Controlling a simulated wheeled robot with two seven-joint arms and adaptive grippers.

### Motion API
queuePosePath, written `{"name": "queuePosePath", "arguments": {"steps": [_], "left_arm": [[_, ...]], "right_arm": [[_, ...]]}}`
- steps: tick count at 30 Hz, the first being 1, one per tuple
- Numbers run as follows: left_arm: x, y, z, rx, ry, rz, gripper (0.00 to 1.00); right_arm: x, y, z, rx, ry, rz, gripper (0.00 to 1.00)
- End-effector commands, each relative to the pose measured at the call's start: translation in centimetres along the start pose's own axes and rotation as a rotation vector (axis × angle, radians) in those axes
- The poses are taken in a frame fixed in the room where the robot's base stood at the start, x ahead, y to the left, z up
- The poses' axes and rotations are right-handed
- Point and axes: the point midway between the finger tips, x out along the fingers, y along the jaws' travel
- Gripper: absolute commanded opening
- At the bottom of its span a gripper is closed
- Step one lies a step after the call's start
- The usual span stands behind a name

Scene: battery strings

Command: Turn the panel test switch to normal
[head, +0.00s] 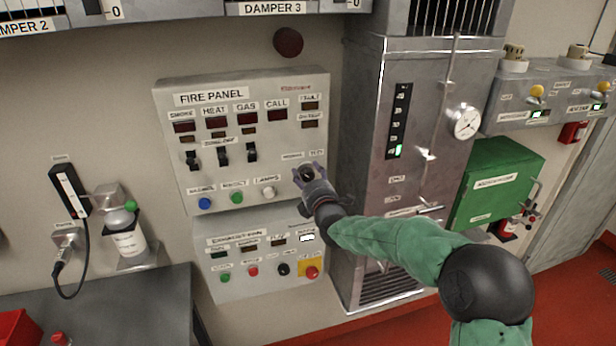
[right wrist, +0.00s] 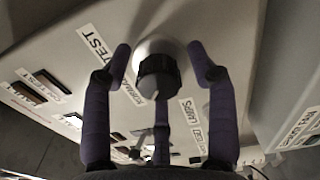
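The panel test switch is a dark round knob on a pale collar (right wrist: 158,72), near the lower right of the grey fire panel (head: 171,120). In the right wrist view, labels reading TEST (right wrist: 95,42) and what looks like NORMAL lie to its left. I cannot tell for sure which label the knob points at. My right gripper (head: 309,173) is at the switch and hides much of it in the head view. My left gripper is not in view.
Blue (head: 205,203), green (head: 237,198) and white (head: 269,192) buttons sit left of the gripper. A lower panel (head: 215,263) has several buttons, one red on a yellow plate (head: 311,271). A tall metal cabinet (head: 365,150) stands close on the right.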

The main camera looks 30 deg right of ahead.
Motion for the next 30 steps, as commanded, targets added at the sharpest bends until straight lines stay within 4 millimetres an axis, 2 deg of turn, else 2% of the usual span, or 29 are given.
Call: {"name": "queuePosePath", "arguments": {"steps": [5, 8, 24, 30], "left_arm": [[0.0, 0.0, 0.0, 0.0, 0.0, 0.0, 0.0], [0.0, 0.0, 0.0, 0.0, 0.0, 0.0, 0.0], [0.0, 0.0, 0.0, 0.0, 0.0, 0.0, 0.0], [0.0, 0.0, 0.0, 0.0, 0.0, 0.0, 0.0]], "right_arm": [[-0.3, 0.1, 0.0, 0.0, 0.0, 0.001, 0.58], [-1.1, 0.1, 0.1, 0.0, -0.001, 0.002, 0.58], [-9.6, 0.1, 0.1, 0.0, -0.001, 0.002, 0.58], [-11.4, 0.0, 0.0, 0.0, 0.0, 0.001, 0.58]]}}
